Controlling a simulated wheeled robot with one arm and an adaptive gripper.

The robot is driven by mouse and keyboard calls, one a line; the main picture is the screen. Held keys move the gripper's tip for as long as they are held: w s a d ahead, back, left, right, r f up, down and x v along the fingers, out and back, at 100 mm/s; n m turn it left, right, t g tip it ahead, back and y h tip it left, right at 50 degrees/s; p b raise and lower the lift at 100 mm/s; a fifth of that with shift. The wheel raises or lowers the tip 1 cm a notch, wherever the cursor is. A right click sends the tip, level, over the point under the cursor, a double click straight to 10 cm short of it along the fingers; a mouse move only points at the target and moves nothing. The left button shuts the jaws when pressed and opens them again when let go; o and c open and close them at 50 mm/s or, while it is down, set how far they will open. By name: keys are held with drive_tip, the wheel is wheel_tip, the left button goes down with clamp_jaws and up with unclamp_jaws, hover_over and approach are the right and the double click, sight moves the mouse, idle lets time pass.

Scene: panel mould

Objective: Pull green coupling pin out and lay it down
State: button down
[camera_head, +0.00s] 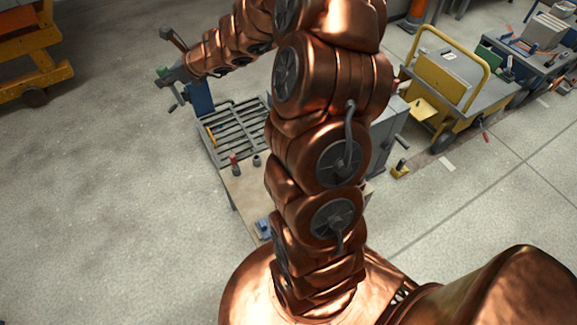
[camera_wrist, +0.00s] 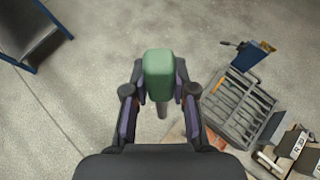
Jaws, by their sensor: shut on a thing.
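The green coupling pin has a blocky green head (camera_wrist: 158,75) and a short grey shank below it. In the wrist view the pin sits between the two fingers of my gripper (camera_wrist: 158,90), which is shut on it. Bare floor shows around the pin, and it appears held in the air, clear of the slatted mould. In the head view my gripper (camera_head: 172,82) is at the upper left, beside a blue upright, with a small bit of green (camera_head: 162,71) at its tip. My arm hides part of the bench.
The slatted grey mould (camera_wrist: 240,106) lies on a bench (camera_head: 240,190), whose near part holds a red-topped piece (camera_head: 234,163) and a blue item (camera_head: 264,228). A blue upright (camera_head: 200,98) stands at the mould's far end. Yellow (camera_head: 440,85) and orange (camera_head: 30,50) carts stand apart.

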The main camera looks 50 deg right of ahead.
drive_tip(key=s+d+f+n+g+b, duration=0.4)
drive_tip(key=d+f, duration=0.3)
drive_tip(key=f, duration=0.5)
drive_tip(key=s+d+f+n+g+b, duration=0.1)
drive_tip(key=s+d+f+g+b, duration=0.35)
drive_tip(key=f, duration=0.75)
drive_tip(key=s+d+f+n+g+h+b, duration=0.1)
drive_tip(key=s+d+f+b, duration=0.25)
drive_tip(key=f, duration=0.35)
drive_tip(key=s+d+f+n+h+b, duration=0.1)
drive_tip(key=s+d+f+n+b, duration=0.15)
drive_tip(key=s+d+f, duration=0.3)
drive_tip(key=s+d+f+n+g+h+b, duration=0.1)
drive_tip(key=s+d+f+b, duration=0.25)
drive_tip(key=f, duration=0.45)
drive_tip(key=shift+t, duration=0.25)
drive_tip(key=shift+s+a+f+b, duration=0.15)
drive_tip(key=shift+f+b, duration=0.5)
drive_tip(key=shift+f, duration=0.65)
drive_tip(key=shift+s+d+f+b, duration=0.15)
drive_tip(key=shift+f+b, duration=0.5)
drive_tip(key=shift+f, duration=0.6)
drive_tip(key=shift+s+a+f+b, duration=0.15)
drive_tip(key=shift+f+b, duration=0.5)
drive_tip(key=shift+f, duration=0.65)
drive_tip(key=c, duration=0.9)
unclamp_jaws()
drive_tip(key=shift+o, duration=0.2)
